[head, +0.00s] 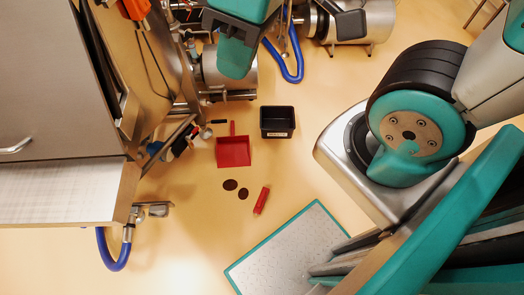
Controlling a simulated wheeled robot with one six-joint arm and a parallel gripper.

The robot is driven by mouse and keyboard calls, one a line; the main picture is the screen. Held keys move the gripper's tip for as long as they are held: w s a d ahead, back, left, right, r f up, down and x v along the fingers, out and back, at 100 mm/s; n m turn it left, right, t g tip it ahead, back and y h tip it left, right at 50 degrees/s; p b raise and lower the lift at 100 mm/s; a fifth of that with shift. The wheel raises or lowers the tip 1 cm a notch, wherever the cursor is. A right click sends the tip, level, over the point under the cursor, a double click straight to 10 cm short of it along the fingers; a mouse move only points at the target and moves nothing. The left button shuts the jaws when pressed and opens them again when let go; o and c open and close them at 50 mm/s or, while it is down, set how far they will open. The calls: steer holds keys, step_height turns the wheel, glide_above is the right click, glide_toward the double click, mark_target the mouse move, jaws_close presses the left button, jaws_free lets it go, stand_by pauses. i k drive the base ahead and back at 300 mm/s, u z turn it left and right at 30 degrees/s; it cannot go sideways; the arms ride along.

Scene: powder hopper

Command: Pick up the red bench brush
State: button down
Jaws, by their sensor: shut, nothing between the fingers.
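The red bench brush (261,200) lies on the tan floor in the head view, below the middle of the picture. It is a short, narrow red bar, tilted with its upper end to the right, and a small pale mark shows on it. Its bristles cannot be made out. It lies clear of the things around it. Teal and dark grey parts of my arm show at the top and right. I cannot make out the fingers of my gripper in this view.
A red dustpan (233,151) and a black bin (277,122) are above the brush. Two dark brown patches (230,185) lie left of it. A grey mat with teal edging (285,250) is below right. A steel cabinet (60,90) stands left.

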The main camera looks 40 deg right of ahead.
mark_target(259, 205)
steer(key=z, duration=0.05)
steer(key=k, duration=1.45)
steer(key=u, duration=0.65)
steer(key=i, duration=0.75)
steer(key=z, duration=0.6)
steer(key=i, duration=0.55)
steer(key=z, duration=0.5)
